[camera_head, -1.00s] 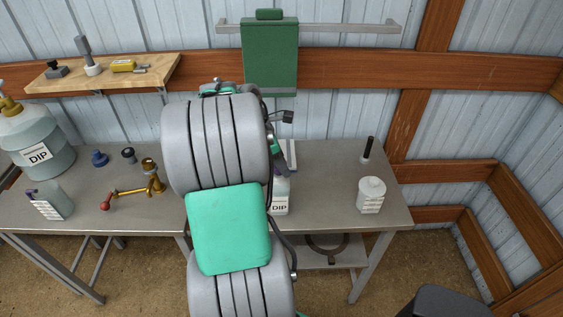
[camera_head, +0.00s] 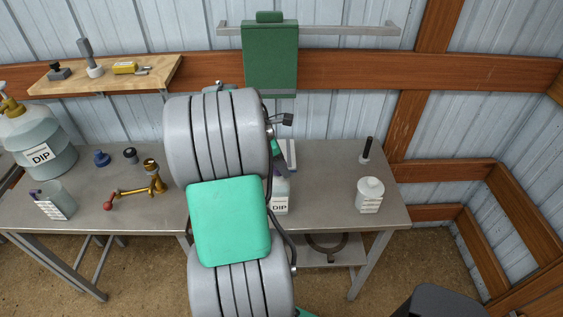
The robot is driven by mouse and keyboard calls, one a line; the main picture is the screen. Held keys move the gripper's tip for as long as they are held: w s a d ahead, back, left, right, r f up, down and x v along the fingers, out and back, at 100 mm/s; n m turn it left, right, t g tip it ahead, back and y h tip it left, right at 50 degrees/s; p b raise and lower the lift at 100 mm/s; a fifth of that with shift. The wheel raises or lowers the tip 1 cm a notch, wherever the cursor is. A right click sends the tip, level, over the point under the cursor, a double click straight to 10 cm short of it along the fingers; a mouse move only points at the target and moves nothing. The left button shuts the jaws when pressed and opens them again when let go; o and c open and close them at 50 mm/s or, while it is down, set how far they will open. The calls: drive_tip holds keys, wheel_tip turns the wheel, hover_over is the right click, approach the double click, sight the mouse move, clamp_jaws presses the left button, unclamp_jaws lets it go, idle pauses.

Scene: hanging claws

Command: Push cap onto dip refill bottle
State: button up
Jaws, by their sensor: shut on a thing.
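A white bottle labelled DIP (camera_head: 279,196) stands on the bench just right of my arm. My arm covers its left part, and its top is not clear, so I cannot tell whether a cap sits on it. A blue cap-like piece (camera_head: 102,158) and a dark cap-like piece (camera_head: 130,155) are on the bench at the left. I cannot tell whether either belongs to the bottle.
On the grey bench (camera_head: 325,195) stand a large DIP jug (camera_head: 38,158), a small bottle (camera_head: 54,201), a brass crank fitting (camera_head: 146,185), a white container (camera_head: 369,195) and a dark-handled tool (camera_head: 367,150). A green case (camera_head: 269,58) hangs behind. Bare bench lies between bottle and container.

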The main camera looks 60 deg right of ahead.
drive_tip(key=shift+f+b, duration=0.4)
drive_tip(key=shift+f, duration=0.65)
drive_tip(key=o, duration=1.4)
drive_tip(key=shift+o, duration=0.2)
drive_tip(key=shift+r+p, duration=0.35)
drive_tip(key=shift+r, duration=2.7)
